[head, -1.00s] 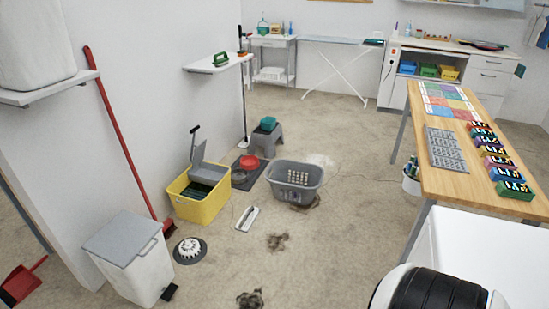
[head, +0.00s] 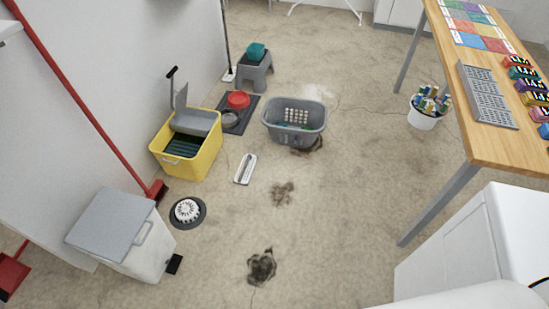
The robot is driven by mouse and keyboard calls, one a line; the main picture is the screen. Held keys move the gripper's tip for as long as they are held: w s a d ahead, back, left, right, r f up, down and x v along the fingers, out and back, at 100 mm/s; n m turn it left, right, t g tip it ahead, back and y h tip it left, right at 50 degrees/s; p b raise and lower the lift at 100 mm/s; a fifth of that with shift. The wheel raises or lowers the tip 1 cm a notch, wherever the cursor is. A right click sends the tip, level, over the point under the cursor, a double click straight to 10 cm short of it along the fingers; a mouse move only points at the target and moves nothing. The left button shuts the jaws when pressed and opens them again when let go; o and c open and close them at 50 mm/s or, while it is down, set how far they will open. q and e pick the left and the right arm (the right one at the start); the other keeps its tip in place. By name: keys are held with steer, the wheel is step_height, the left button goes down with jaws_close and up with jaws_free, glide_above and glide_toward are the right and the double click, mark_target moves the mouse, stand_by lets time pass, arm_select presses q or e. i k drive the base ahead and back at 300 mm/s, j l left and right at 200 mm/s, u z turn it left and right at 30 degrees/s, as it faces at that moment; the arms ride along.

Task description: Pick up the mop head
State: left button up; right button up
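A round white mop head (head: 187,211) with short strands sits on a dark grey disc on the floor at the lower left. It lies just right of a white pedal bin and below a yellow mop bucket (head: 207,158) with a grey wringer. A flat white piece with a grey slot (head: 245,169) lies on the floor to the right of the bucket; I cannot tell exactly what it is. Neither of my grippers is in view.
The pedal bin (head: 115,252), red broom (head: 85,105) and red dustpan (head: 11,273) stand at left. A wooden table (head: 500,150) and white cabinet (head: 470,250) bound the right. The middle floor is open.

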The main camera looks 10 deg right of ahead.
mark_target(242, 176)
steer(key=i+l, duration=0.15)
steer(key=i, duration=0.25)
steer(key=i+l, duration=0.15)
steer(key=i, duration=0.3)
steer(key=k+z, duration=0.05)
